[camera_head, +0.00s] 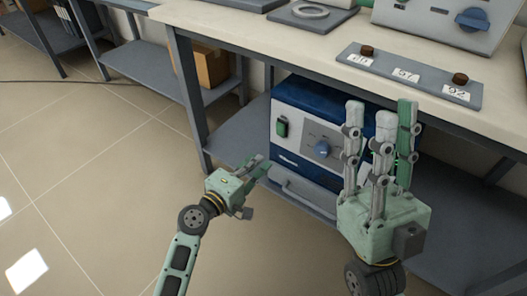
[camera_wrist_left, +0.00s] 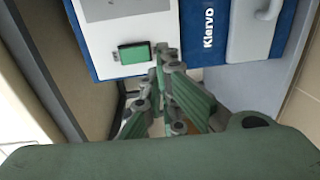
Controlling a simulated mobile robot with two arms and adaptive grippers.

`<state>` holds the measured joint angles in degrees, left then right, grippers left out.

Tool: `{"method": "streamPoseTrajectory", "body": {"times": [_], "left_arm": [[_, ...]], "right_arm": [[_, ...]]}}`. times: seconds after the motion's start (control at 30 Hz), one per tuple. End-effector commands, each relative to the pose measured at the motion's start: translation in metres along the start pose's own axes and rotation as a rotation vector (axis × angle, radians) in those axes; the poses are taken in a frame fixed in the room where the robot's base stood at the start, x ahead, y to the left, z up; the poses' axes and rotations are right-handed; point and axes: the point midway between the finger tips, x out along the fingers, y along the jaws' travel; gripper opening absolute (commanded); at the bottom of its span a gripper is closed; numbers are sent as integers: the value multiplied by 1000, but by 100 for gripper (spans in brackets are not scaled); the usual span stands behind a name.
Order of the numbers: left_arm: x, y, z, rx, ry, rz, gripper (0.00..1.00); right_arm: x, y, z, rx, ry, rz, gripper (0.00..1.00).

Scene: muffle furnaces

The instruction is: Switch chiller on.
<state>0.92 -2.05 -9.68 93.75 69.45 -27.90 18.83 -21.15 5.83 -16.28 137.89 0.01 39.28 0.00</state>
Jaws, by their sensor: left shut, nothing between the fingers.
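The chiller (camera_head: 292,105) is a blue and white box on the lower shelf of the bench. Its front has a green rocker switch (camera_head: 282,128) at the left and a blue round knob (camera_head: 322,149). My left gripper (camera_head: 262,165) is shut and empty, below and left of the switch in the head view. In the left wrist view the green switch (camera_wrist_left: 133,54) lies just beyond and left of the fingertips (camera_wrist_left: 164,58); contact cannot be told. My right gripper (camera_head: 381,112) is open and empty, fingers up, and hides the right part of the chiller.
The bench top (camera_head: 250,35) overhangs the chiller, and a bench leg (camera_head: 188,95) stands to its left. A labelled strip with dark knobs (camera_head: 408,75) lies on top. A cardboard box (camera_head: 208,66) sits on the shelf behind. The floor at left is clear.

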Motion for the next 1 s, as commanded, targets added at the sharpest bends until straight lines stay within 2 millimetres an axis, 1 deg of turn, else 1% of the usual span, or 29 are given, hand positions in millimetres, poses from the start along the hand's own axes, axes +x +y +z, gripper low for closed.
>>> {"method": "streamPoseTrajectory", "body": {"times": [0.03,0.1,0.2,0.3,0.43,0.9,1.0], "left_arm": [[-11,-4,0,2,1,-4,0],[-23,-6,0,1,0,-3,0],[-36,-9,0,1,0,-2,0],[-44,-10,0,0,0,-1,0],[-48,-10,0,0,0,0,0],[-48,-10,0,0,0,0,0],[-49,-7,-4,30,21,3,0]], "right_arm": [[1,0,2,0,-9,0,30],[1,0,4,-1,-21,0,30],[0,0,5,-1,-23,0,30],[0,0,4,-1,-21,0,30],[0,0,4,-1,-20,0,30],[0,0,4,-1,-19,0,30],[0,0,4,-1,-20,0,30]]}}
